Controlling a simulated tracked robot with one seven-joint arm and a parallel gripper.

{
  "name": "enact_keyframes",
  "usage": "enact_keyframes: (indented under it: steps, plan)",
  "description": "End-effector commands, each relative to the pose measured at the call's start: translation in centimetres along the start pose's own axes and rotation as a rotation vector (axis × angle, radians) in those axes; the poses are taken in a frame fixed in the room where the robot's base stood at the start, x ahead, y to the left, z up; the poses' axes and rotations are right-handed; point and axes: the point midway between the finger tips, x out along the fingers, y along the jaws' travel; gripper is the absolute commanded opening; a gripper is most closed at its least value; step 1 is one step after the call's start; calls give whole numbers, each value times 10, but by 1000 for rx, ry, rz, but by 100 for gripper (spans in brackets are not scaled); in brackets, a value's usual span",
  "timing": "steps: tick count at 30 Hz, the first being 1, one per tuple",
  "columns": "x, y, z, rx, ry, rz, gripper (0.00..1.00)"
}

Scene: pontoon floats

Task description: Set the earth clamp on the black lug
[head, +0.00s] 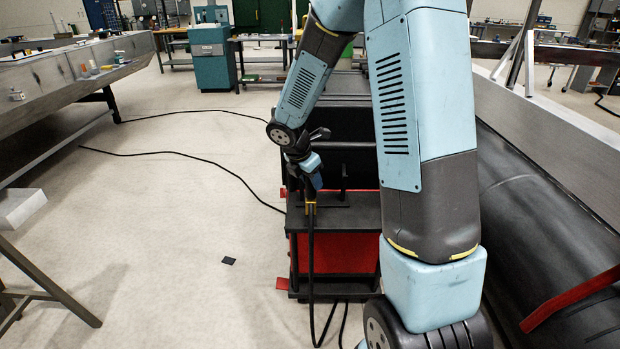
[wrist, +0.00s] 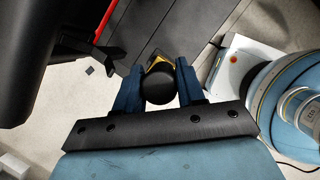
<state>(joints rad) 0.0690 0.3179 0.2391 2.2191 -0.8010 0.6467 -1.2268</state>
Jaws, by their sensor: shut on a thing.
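My gripper (head: 314,188) is shut on the earth clamp (head: 311,206), a black and yellow piece with a black cable hanging from it. In the wrist view, the clamp's round black end (wrist: 160,86) and a bit of yellow sit between my two blue fingers (wrist: 158,92). The clamp is in front of a black stand with red panels, near its top shelf (head: 358,214). A thin black upright (head: 343,186) stands on a flat plate on that shelf and may be the black lug. I cannot tell whether the clamp touches anything there.
Black cable (head: 180,154) trails over the floor on the left. A small black square (head: 228,261) lies on the open floor. A long metal pontoon (head: 80,70) is at left; a large dark float (head: 545,215) closes off the right side.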

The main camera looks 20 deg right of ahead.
Motion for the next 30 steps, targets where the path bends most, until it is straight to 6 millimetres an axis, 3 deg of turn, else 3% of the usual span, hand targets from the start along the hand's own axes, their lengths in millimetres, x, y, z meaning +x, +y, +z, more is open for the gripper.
enact_keyframes:
  steps: [27,28,30]
  plan:
    - [18,1,-7,-2,-1,1,0]
    - [18,1,-7,-1,-1,2,42]
    - [18,0,-7,-1,-1,2,48]
